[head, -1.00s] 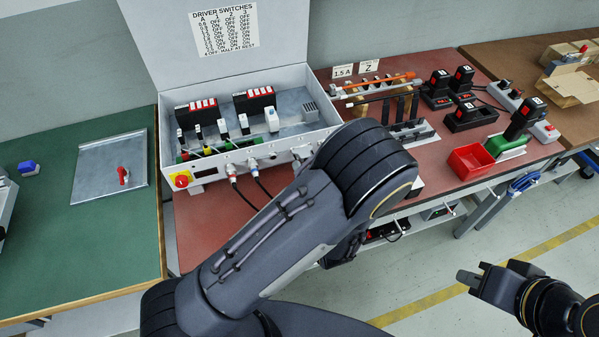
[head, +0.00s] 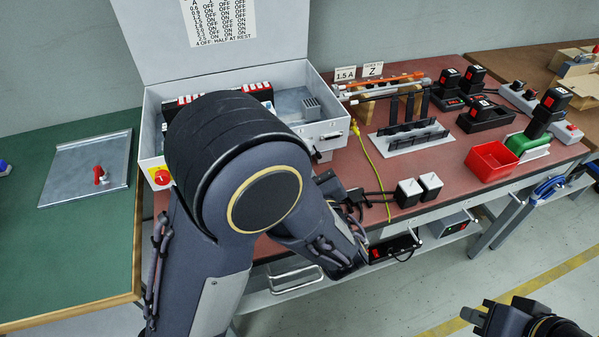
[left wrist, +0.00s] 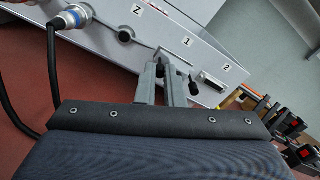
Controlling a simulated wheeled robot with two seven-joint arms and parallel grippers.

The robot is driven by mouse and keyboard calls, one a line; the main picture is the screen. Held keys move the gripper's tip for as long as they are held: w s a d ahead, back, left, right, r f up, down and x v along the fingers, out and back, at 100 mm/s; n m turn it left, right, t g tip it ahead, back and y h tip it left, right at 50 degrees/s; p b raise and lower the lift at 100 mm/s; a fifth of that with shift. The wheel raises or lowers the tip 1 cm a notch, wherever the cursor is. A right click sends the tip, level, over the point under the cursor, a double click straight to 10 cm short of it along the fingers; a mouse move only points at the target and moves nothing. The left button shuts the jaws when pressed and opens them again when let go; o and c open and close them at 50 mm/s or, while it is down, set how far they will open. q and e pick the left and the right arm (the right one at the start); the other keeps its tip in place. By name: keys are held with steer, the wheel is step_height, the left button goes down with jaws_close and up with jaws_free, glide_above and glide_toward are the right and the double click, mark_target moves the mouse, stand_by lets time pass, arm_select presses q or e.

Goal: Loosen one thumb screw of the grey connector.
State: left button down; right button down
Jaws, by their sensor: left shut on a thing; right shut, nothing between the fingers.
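In the left wrist view my left gripper (left wrist: 168,72) reaches the light grey panel just below the label 1. Its fingers are closed on a small part at the grey connector, which looks like a thumb screw; the fingertips hide most of it. A dark knob (left wrist: 194,88) sticks out just right of the fingers, perhaps the other thumb screw. The connector body is mostly hidden behind the fingers. My right gripper (head: 471,316) is shut and empty at the lower right, away from the bench.
An open port (left wrist: 212,82) sits below label 2. A round cable plug (left wrist: 70,18) with a black cable is at the upper left. On the red bench are a red bin (head: 491,162), two white-topped blocks (head: 420,187) and a black rack (head: 410,136).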

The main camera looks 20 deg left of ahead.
arm_select(q)
steer(key=n+b, duration=0.5)
steer(key=b, duration=0.2)
steer(key=f+n+b, duration=0.1)
steer(key=n+b, duration=0.2)
steer(key=b, duration=0.1)
steer(key=shift+n, duration=0.3)
steer(key=shift+r+n+b, duration=0.35)
steer(key=shift+n+b, duration=0.25)
steer(key=shift+b, duration=0.1)
steer(key=shift+r, duration=0.15)
